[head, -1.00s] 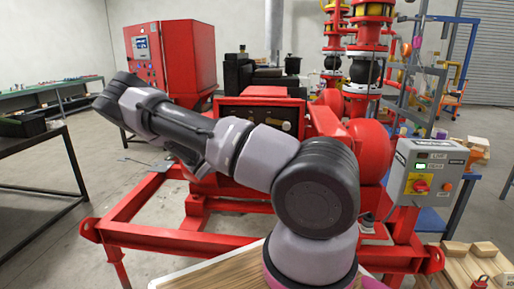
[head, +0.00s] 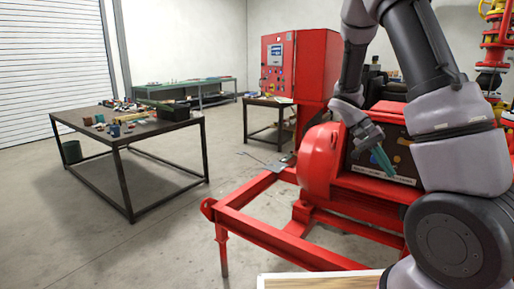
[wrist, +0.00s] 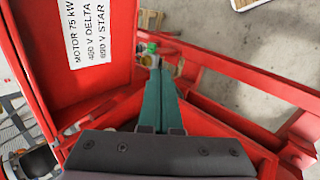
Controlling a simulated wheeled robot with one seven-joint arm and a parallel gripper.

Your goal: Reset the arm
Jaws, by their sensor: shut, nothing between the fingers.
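My arm rises at the right of the head view and bends back down. My gripper (head: 387,167) hangs in front of the open-fronted box on the red skid, its teal fingers pointing down. In the wrist view my gripper (wrist: 159,72) shows its two teal fingers pressed together with nothing between them. Beyond the fingertips are small green and brass-coloured parts (wrist: 150,58); I cannot tell whether the tips touch them. A white label (wrist: 92,38) reading "MOTOR 75 kW" is on the red surface left of the fingers.
The red skid frame (head: 285,237) runs below and left of my gripper. A red control cabinet (head: 290,85) stands behind. A dark workbench (head: 128,138) with small items is at left, and a green-topped bench (head: 210,81) is farther back. The floor between is mostly clear.

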